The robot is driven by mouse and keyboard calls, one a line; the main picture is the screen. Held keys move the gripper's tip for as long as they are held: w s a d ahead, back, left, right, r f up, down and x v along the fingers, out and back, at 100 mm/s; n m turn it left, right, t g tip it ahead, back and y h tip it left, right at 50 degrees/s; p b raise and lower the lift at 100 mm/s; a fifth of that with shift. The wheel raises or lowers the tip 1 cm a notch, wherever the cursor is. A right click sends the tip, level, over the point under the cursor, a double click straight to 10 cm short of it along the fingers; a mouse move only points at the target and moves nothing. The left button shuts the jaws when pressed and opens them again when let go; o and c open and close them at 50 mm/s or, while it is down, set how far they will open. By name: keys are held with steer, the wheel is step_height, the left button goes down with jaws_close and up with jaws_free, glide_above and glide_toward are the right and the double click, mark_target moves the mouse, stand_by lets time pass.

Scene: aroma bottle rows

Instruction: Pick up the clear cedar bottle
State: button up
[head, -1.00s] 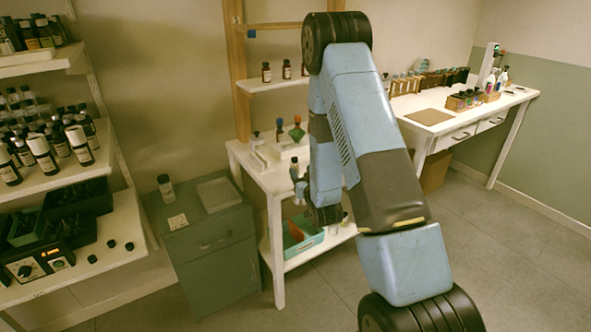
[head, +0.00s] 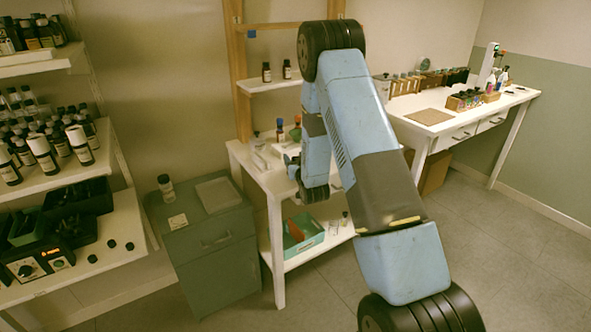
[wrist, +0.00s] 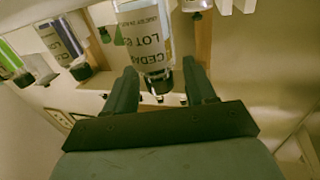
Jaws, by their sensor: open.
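The clear cedar bottle (wrist: 145,38) shows upside down in the wrist view, with a white label reading CEDAR and LOT and a dark cap. My gripper (wrist: 160,78) is open, with one dark finger on each side of the cap end. The fingers look apart from the bottle. In the head view my gripper (head: 291,163) is over the white side table (head: 262,178), partly behind my arm. I cannot make out the cedar bottle in the head view.
In the wrist view, a labelled bottle (wrist: 62,42) and a green-tinted bottle (wrist: 12,62) are to the left of the cedar bottle. In the head view, a small bottle (head: 280,130) stands at the table's back. A teal bin (head: 304,240) sits on the lower shelf.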

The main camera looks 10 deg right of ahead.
jaws_close()
stand_by(0.5)
steer(key=shift+r, duration=0.45)
step_height(320, 180, up, 2)
steer(key=shift+r, duration=0.25)
steer(key=s+d+r, duration=0.3)
steer(key=s+r, duration=0.3)
steer(key=r, duration=0.1)
steer(key=s+d+r, duration=0.4)
steer(key=s+r, duration=0.2)
steer(key=r, duration=0.2)
steer(key=shift+d+r, duration=0.15)
steer(key=shift+r, duration=0.15)
